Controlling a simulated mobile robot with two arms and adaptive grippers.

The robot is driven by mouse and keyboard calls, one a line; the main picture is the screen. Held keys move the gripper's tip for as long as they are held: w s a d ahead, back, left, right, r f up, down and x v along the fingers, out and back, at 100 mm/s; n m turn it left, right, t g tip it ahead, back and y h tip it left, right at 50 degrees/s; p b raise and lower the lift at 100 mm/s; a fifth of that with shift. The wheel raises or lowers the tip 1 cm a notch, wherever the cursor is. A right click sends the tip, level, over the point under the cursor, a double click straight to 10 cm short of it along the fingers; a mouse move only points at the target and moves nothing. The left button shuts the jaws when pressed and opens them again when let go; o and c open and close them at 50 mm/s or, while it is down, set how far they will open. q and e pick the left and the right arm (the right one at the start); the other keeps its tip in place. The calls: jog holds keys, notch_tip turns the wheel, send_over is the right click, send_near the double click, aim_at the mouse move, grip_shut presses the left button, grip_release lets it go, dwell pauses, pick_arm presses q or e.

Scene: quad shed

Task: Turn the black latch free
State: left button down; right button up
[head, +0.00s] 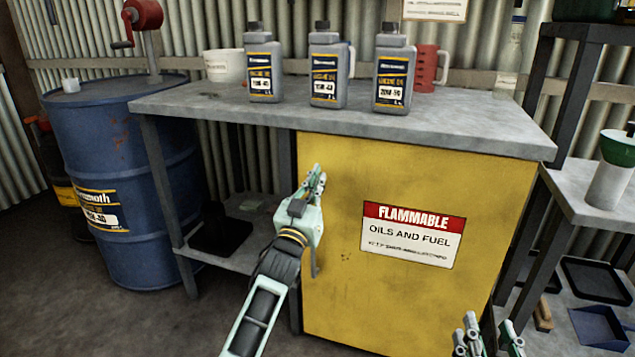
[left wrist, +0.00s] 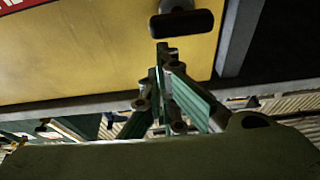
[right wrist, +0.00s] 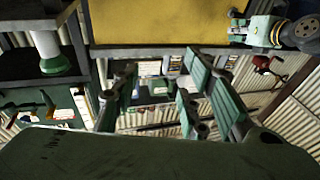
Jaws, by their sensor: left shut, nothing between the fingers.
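The black latch (left wrist: 182,24) is a short, rounded dark bar on the yellow cabinet (left wrist: 90,55). In the left wrist view it lies crosswise just beyond my left fingertips. My left gripper (head: 316,178) is at the upper left of the cabinet door (head: 340,270) in the head view, and it hides the latch there. The left fingers (left wrist: 165,55) are together and empty, with their tips at the latch's edge; I cannot tell whether they touch it. My right gripper (head: 490,335) is low at the right; its fingers (right wrist: 160,75) are spread and empty.
A grey worktop (head: 200,100) above the cabinet carries several oil bottles (head: 327,68), a white tub (head: 222,66) and a red jug (head: 428,68). A blue drum (head: 120,170) stands left. Shelving with a bottle (head: 612,175) stands right. The floor in front is clear.

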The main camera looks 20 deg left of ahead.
notch_tip(320, 180, down, 12)
jog(key=s+d+g+h+p, duration=0.2)
jog(key=s+g+p, duration=0.1)
jog(key=g, duration=0.4)
jog(key=s+d+f+g+h+p, duration=0.1)
jog(key=s+d+f+g+p, duration=0.3)
jog(key=s, duration=0.3)
jog(key=s+d+f+g+h+p, duration=0.1)
jog(key=s+d+f+g+h, duration=0.1)
jog(key=s+f+g, duration=0.45)
pick_arm(q)
notch_tip(320, 180, down, 7)
jog(key=d+m+g+h+p, duration=0.1)
jog(key=m+g+h, duration=0.4)
jog(key=m, duration=1.7)
jog(key=shift+h+p, duration=0.3)
jog(key=shift+p, duration=0.3)
pick_arm(e)
jog(key=shift+m+t, duration=0.4)
jog(key=shift+t, duration=0.05)
jog(key=shift+a+f, duration=0.2)
jog(key=shift+f, duration=1.1)
jog(key=shift+a+f, duration=0.15)
jog(key=shift+f, duration=1.15)
pick_arm(q)
jog(key=shift+d, duration=0.2)
